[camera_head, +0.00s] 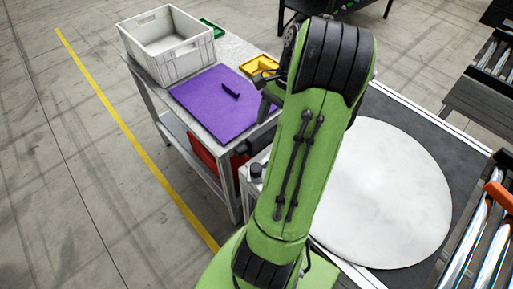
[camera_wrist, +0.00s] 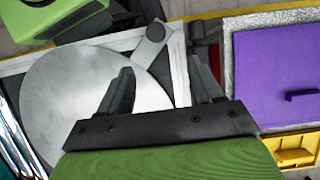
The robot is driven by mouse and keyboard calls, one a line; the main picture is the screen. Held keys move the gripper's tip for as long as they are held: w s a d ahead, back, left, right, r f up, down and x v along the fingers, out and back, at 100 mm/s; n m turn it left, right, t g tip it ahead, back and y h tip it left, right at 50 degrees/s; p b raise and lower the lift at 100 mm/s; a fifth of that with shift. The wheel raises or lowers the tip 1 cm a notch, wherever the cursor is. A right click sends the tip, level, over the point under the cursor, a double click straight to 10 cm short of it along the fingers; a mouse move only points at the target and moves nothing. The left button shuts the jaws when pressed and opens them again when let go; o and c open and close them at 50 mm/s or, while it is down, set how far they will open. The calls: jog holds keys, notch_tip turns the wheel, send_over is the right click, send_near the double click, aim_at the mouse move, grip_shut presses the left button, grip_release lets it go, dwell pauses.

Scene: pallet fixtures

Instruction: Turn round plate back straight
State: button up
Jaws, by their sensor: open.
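The round plate (camera_head: 395,200) is a large pale grey disc lying flat on a dark table to the right of my arm. My arm covers its left edge in the head view. In the wrist view the plate (camera_wrist: 65,95) fills the left side, partly behind my gripper's left finger. My gripper (camera_wrist: 161,72) is open, with its two dark fingers apart and nothing seen held between them. It appears above the area between the plate and the purple board. In the head view my gripper is mostly hidden behind my arm. I cannot tell the plate's turn from its plain face.
A purple board (camera_head: 220,105) with a dark handle (camera_head: 231,91) lies on a side table. A grey crate (camera_head: 168,48) and a yellow tray (camera_head: 259,65) stand there too. A grey bracket (camera_wrist: 155,45) shows beside the plate. Rollers (camera_head: 482,240) run at the right.

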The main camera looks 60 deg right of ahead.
aim_at(257, 166)
jog(key=b+x, duration=0.2)
jog(key=x, duration=0.3)
jog(key=b+x, duration=0.2)
jog(key=x, duration=0.3)
jog(key=b+x, duration=0.2)
jog(key=x, duration=0.3)
jog(key=shift+s+a+f+b, duration=0.2)
jog(key=shift+a+f+b, duration=0.05)
jog(key=shift+a+b, duration=0.15)
jog(key=shift+r, duration=0.1)
grip_shut()
